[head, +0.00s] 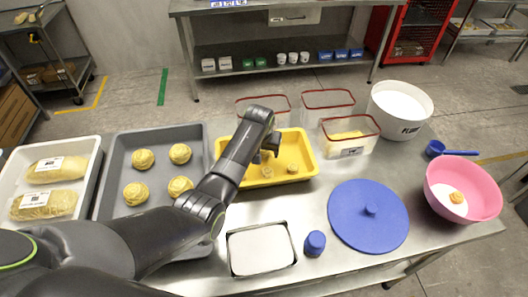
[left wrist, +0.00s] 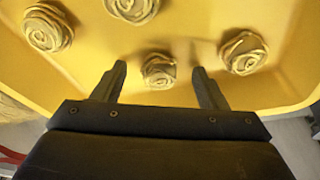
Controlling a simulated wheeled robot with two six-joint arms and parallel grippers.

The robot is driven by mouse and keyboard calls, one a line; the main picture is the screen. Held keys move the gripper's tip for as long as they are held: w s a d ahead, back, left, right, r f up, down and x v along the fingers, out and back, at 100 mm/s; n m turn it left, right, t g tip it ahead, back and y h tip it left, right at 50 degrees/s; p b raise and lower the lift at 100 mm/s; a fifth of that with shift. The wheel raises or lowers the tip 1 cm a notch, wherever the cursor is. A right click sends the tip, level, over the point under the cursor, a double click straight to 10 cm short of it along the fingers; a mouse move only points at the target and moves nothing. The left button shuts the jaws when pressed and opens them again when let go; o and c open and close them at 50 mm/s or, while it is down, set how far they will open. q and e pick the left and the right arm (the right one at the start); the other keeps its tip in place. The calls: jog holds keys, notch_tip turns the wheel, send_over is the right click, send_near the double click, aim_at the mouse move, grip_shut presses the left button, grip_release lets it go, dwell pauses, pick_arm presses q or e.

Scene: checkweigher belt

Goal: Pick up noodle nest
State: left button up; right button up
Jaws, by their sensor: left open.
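Several pale coiled noodle nests (left wrist: 158,70) sit on the floor of a yellow tray (head: 306,150). My left gripper (head: 262,157) is over the tray, open and empty. In the left wrist view its two fingers (left wrist: 160,82) point toward one nest, which lies centred between and just beyond the tips. Another nest (left wrist: 243,52) lies to the right, and two more are at the upper left. My right gripper is out of view.
A grey tray (head: 112,178) with several round yellow pieces is left of the yellow tray. Red-rimmed clear containers (head: 348,128) stand behind and to the right. A metal pan (head: 261,250), blue lid (head: 368,217), blue knob-like item (head: 314,243) and pink bowl (head: 462,188) are nearer or further right.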

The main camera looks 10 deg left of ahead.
pick_arm(q)
jog(key=c, duration=1.1)
jog(key=shift+o, duration=0.2)
